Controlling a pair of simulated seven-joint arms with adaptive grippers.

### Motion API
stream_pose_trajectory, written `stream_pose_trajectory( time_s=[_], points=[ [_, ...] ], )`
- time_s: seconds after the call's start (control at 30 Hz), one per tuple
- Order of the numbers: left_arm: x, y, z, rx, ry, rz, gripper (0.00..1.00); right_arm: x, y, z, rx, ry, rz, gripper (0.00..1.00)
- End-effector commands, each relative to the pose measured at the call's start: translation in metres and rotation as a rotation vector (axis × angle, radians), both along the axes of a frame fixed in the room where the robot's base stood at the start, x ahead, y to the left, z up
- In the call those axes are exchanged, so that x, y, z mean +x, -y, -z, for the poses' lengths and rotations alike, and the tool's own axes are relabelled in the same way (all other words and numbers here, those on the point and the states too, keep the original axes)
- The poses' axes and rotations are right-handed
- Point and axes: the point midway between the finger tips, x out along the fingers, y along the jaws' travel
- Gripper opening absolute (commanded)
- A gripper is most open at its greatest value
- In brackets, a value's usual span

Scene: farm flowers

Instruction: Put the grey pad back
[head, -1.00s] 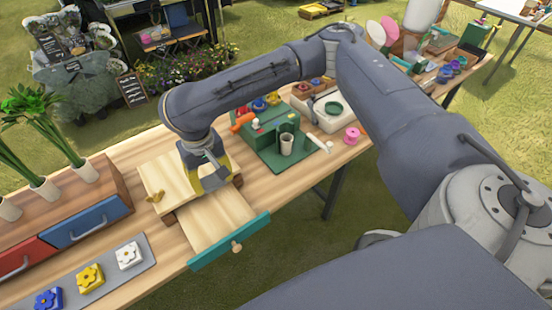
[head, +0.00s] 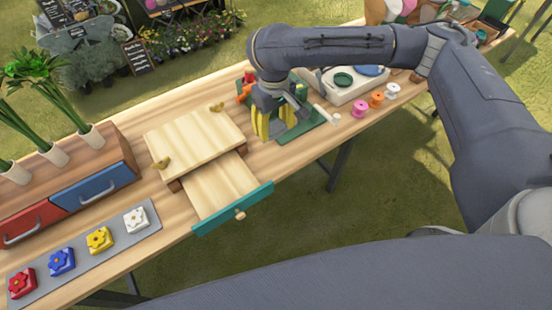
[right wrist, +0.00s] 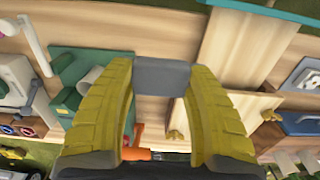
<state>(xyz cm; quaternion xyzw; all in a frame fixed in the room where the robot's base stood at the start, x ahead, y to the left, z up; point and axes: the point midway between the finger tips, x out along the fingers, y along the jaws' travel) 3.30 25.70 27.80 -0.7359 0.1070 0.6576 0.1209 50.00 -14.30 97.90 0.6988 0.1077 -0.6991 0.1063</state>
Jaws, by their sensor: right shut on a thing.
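A grey pad (right wrist: 162,76) is between the fingertips of my right gripper (right wrist: 160,82) in the right wrist view. The gripper has yellow fingers and is shut on the pad. In the head view my right gripper (head: 270,128) is above the table beside the green board (head: 306,128), to the right of the wooden stand; the pad cannot be made out there. A wooden drawer (head: 221,186) with a teal front (head: 232,208) is pulled out from under the stand (head: 195,137), and its visible floor is bare. My left gripper is not in view.
A grey mat (head: 75,271) with several flower blocks lies at the left. Behind it stands a wooden box with red (head: 28,224) and blue (head: 92,190) drawers. Pink (head: 360,109), orange and white spools stand at the right. Bare tabletop (head: 292,157) lies right of the open drawer.

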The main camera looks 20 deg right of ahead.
Motion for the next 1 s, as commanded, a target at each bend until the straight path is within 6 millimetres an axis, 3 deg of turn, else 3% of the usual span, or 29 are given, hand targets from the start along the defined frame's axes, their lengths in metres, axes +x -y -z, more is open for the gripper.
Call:
stream_pose_trajectory(
  time_s=[0.5, 1.0],
  points=[
    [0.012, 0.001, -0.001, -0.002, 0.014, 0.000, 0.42, -0.001, 0.000, 0.092, 0.000, -0.003, 0.002, 0.26],
    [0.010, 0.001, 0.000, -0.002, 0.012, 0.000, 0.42, -0.001, 0.000, 0.128, -0.001, -0.002, 0.002, 0.26]
  ],
)
